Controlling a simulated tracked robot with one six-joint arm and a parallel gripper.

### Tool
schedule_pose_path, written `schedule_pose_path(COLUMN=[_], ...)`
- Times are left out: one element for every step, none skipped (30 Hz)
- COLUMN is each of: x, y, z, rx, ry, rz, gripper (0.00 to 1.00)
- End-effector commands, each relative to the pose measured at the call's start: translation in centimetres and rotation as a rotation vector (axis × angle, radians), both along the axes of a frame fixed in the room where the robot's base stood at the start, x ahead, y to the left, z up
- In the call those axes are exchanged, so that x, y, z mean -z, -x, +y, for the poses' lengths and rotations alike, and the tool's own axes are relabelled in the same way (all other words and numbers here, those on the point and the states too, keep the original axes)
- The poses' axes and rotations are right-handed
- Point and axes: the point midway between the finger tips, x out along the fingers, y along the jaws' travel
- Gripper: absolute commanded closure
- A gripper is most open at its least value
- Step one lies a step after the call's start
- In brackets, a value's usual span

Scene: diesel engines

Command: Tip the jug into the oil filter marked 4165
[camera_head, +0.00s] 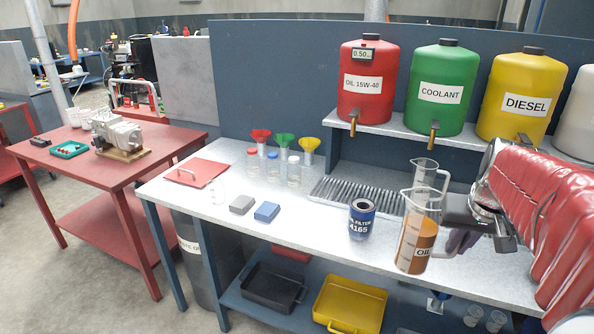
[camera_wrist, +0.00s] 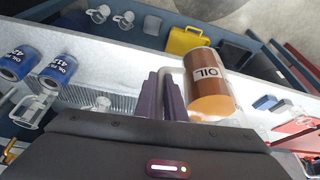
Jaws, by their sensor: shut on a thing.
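A clear jug (camera_head: 417,240) labelled OIL, partly filled with brown oil, stands about upright in the grip of my gripper (camera_head: 452,238). In the wrist view the purple fingers of my gripper (camera_wrist: 165,92) are shut on the handle of the jug (camera_wrist: 212,75). The oil filter marked 4165 (camera_head: 361,222) is a blue can with an open top, upright on the bench just left of the jug and apart from it. I do not make it out in the wrist view. I cannot tell whether the jug's base clears the bench.
A second clear jug (camera_head: 430,174) stands behind the held one. Two other blue filters (camera_wrist: 57,72) show in the wrist view. Red oil (camera_head: 366,80), green coolant (camera_head: 435,88) and yellow diesel tanks (camera_head: 521,96) stand on a shelf behind.

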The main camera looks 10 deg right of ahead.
Motion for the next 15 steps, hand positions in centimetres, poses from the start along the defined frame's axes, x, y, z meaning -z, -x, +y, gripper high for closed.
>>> schedule_pose_path(x=[0.4,0.6,0.9,1.2,1.5,2.0,2.3,2.6,3.1,3.4,3.8,4.2,4.6,4.9,5.4], y=[-0.9,-1.4,-2.2,-2.7,-3.3,-4.0,-4.6,-5.1,-5.8,-6.4,-6.9,-7.6,-8.1,-8.5,-9.2], z=[0.2,0.3,0.5,0.7,0.9,1.2,1.5,1.8,2.2,2.6,2.9,3.4,3.8,4.2,4.8], rx=[-0.004,-0.005,-0.009,-0.011,-0.014,-0.021,-0.025,-0.03,-0.038,-0.044,-0.05,-0.061,-0.067,-0.074,-0.084], ry=[-0.001,-0.001,-0.001,-0.001,-0.001,0.001,0.0,0.0,0.0,0.0,0.0,0.0,0.001,0.001,0.0], rz=[0.001,-0.001,0.0,0.0,0.0,0.001,0.0,0.0,0.0,0.0,0.0,0.0,-0.001,-0.001,-0.001], gripper=[1.0,1.0,1.0,1.0,1.0,1.0,1.0,1.0,1.0,1.0,1.0,1.0,1.0,1.0,1.0])
